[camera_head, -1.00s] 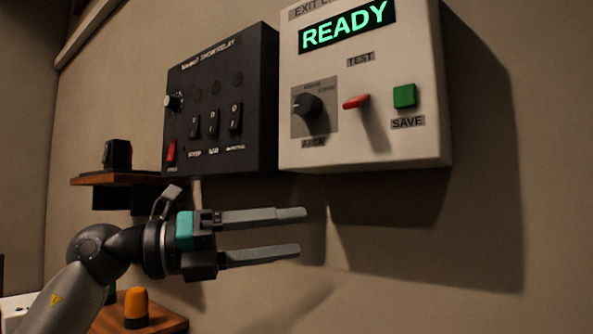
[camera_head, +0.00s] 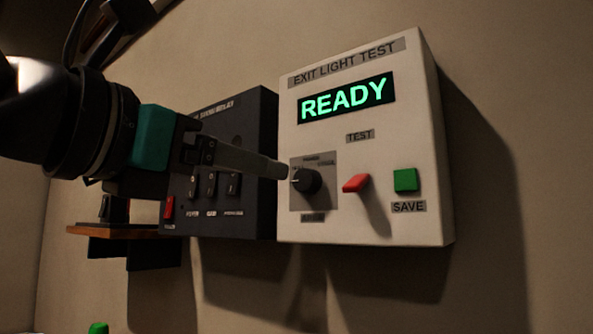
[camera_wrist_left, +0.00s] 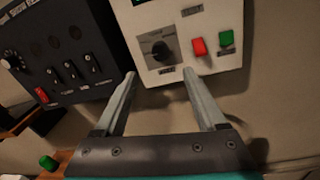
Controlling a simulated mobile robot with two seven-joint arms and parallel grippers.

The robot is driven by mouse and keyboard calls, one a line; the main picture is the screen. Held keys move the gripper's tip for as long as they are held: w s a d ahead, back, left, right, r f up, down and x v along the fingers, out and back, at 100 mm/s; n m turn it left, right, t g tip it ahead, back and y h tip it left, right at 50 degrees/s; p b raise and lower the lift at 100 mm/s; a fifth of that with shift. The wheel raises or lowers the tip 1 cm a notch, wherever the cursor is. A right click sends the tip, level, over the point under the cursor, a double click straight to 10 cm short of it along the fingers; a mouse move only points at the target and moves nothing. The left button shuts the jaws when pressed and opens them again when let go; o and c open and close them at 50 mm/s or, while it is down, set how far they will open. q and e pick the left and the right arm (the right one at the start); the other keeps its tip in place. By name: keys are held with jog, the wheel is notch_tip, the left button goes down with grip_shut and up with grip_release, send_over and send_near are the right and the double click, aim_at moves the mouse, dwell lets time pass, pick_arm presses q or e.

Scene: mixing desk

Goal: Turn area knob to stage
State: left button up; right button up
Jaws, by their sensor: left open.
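The black area knob (camera_head: 306,181) sits on a grey plate at the left of the white exit light test box (camera_head: 420,130). Its pointer mark faces left in the head view. The plate's small labels are too blurred to read fully. The knob also shows in the left wrist view (camera_wrist_left: 158,51), ahead of the fingers. My left gripper (camera_head: 280,170) is level with the knob, its visible fingertip overlapping the plate's left edge in the picture. In the left wrist view the left gripper (camera_wrist_left: 160,88) is open, with nothing between its fingers. My right gripper is out of view.
Right of the knob are a red test switch (camera_head: 356,183) and a green save button (camera_head: 405,180). A green READY display (camera_head: 346,98) is above. A black box (camera_head: 262,130) with switches adjoins at left. A wooden shelf (camera_head: 100,231) is at lower left.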

aim_at(303, 180)
pick_arm(q)
jog(key=p+x, duration=0.2)
jog(key=x, duration=0.8)
jog(key=shift+w+d+p, duration=0.15)
jog(key=shift+p, duration=0.15)
grip_shut()
